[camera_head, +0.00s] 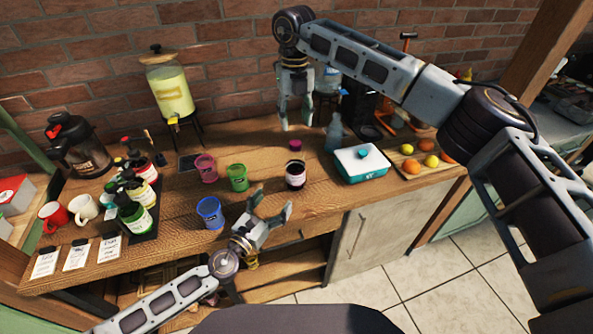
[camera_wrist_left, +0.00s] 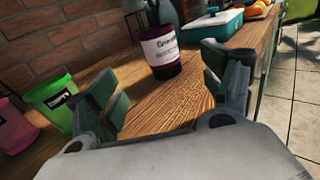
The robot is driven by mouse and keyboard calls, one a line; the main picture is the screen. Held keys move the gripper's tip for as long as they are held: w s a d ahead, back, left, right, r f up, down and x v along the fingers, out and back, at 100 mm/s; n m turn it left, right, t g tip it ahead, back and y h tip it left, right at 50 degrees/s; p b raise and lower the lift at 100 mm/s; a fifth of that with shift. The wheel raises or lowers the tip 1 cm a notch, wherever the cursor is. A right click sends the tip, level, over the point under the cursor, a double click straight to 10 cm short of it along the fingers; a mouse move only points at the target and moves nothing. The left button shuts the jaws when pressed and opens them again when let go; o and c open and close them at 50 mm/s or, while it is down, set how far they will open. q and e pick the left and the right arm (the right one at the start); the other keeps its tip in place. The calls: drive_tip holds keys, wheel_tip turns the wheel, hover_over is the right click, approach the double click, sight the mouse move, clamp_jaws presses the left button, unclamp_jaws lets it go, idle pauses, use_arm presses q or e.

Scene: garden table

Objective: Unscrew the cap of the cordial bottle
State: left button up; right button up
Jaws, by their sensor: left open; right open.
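The cordial bottle (camera_head: 295,176), a short dark bottle with a white and purple label, stands upright on the wooden table. Its top looks dark, with no magenta cap on it. A small magenta piece (camera_head: 295,145), seemingly the cap, lies on the table just behind it. The bottle also shows in the left wrist view (camera_wrist_left: 160,52), beyond and between the fingers. My left gripper (camera_head: 268,206) is open and empty at the table's front edge, short of the bottle. My right gripper (camera_head: 295,122) is open, pointing down above and behind the magenta piece, apart from it.
Green (camera_head: 237,177), pink (camera_head: 206,168) and blue (camera_head: 210,212) cups stand left of the bottle. A teal box with a white lid (camera_head: 361,163) and a fruit board (camera_head: 422,170) are right. A grey-blue bottle (camera_head: 335,132) and a drink dispenser (camera_head: 170,90) stand behind.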

sight(291, 179)
use_arm(q)
drive_tip(key=shift+w+d, duration=0.2)
drive_tip(key=shift+w, duration=0.1)
use_arm(e)
drive_tip(key=shift+w+d+f, duration=0.1)
drive_tip(key=shift+w, duration=0.05)
use_arm(q)
drive_tip(key=shift+x, duration=6.6)
